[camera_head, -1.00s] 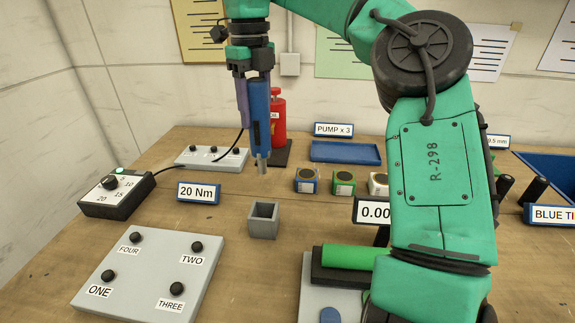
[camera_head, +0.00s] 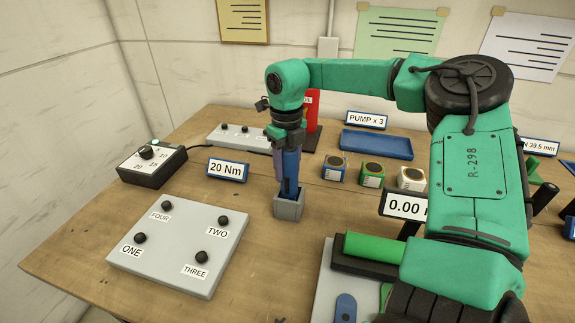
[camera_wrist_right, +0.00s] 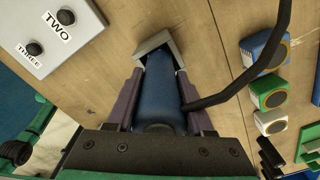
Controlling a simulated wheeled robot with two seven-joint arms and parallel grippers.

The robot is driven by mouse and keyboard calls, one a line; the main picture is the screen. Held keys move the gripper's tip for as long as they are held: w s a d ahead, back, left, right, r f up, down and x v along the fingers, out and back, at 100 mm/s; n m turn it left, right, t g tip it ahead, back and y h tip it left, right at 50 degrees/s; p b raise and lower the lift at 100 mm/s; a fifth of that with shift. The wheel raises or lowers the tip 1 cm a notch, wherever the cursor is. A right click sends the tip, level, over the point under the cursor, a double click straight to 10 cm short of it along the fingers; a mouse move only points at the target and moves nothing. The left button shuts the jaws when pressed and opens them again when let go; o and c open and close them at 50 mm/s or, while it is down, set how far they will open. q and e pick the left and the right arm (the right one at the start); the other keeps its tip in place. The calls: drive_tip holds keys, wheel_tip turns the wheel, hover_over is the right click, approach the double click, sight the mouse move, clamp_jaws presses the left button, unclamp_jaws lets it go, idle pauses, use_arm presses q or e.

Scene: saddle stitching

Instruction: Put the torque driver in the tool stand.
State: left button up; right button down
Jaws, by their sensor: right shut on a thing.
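The blue torque driver (camera_head: 291,168) is upright, with its lower end inside the small grey square tool stand (camera_head: 288,208) on the table. My right gripper (camera_head: 285,160) is shut on the driver's body, above the stand. In the right wrist view the blue driver (camera_wrist_right: 160,92) lies between the purple fingers of the gripper (camera_wrist_right: 158,100), and its far end goes into the grey stand (camera_wrist_right: 153,43). The driver's tip is hidden inside the stand. My left gripper is not in view.
A grey board (camera_head: 180,247) with several labelled black knobs lies left of the stand. A 20 Nm sign (camera_head: 228,169) and a black dial box (camera_head: 152,164) stand behind it. Small labelled cubes (camera_head: 372,174), a blue tray (camera_head: 377,144) and a green cylinder (camera_head: 373,247) are to the right.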

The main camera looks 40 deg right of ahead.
drive_tip(key=shift+d+f, duration=0.15)
drive_tip(key=shift+f, duration=0.2)
drive_tip(key=shift+c, duration=1.4)
unclamp_jaws()
drive_tip(key=shift+r, duration=0.1)
wheel_tip(320, 180, up, 12)
drive_tip(key=shift+r+b, duration=0.15)
drive_tip(key=shift+b, duration=0.55)
drive_tip(key=shift+w, duration=0.1)
